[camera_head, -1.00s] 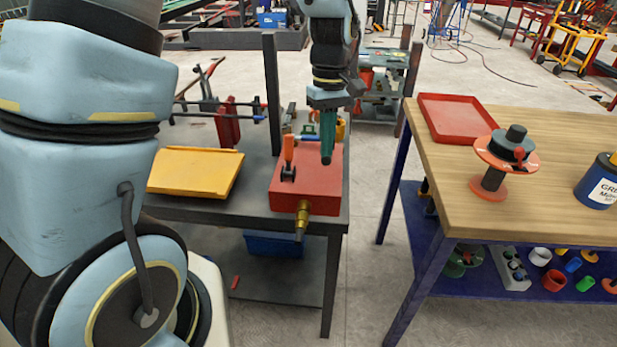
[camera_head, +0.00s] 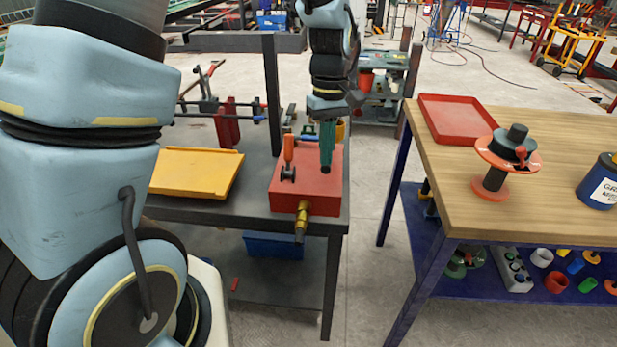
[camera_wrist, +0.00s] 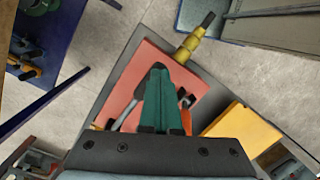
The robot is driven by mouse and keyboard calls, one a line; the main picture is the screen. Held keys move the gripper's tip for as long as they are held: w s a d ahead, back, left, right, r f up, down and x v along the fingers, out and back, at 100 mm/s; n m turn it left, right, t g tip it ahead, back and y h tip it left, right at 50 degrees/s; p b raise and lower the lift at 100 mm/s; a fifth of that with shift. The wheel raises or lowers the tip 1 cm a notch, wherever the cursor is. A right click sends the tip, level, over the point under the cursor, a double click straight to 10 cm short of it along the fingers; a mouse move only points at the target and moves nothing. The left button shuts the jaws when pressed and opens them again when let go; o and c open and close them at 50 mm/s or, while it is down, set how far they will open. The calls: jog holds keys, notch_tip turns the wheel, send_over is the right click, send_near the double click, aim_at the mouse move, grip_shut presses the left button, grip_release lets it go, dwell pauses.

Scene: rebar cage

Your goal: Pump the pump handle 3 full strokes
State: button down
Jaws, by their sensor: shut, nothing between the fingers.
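The red pump box (camera_head: 318,190) sits at the front right corner of the dark table. A short upright lever with an orange grip (camera_head: 288,150) stands on its left part; I take this as the pump handle. A brass fitting (camera_head: 302,218) sticks out of the box front. My gripper (camera_head: 326,168) points down over the right part of the box, to the right of the lever, with its green fingers together and nothing between them. In the wrist view the green fingers (camera_wrist: 163,75) cover much of the red box (camera_wrist: 140,75), and the lever is mostly hidden.
A yellow tray (camera_head: 195,172) lies left of the box. A blue bin (camera_head: 272,245) is on the shelf below. A wooden bench (camera_head: 450,180) with a red tray (camera_head: 457,118) and a reel (camera_head: 508,155) stands to the right, across a floor gap.

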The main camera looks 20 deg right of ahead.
jog(key=shift+s+f+b, duration=0.1)
jog(key=shift+f+b, duration=0.2)
jog(key=shift+f, duration=0.5)
jog(key=shift+a+f, duration=0.1)
jog(key=shift+f, duration=0.05)
jog(key=w+r+p, duration=0.1)
jog(key=r+p, duration=0.1)
jog(key=d+r+p, duration=0.1)
jog(key=r+p, duration=0.1)
jog(key=r, duration=0.1)
jog(key=w+r+p, duration=0.1)
jog(key=r+p, duration=0.2)
jog(key=shift+w+d+r, duration=0.15)
jog(key=shift+w+r, duration=0.05)
jog(key=shift+w, duration=0.15)
dwell(0.5)
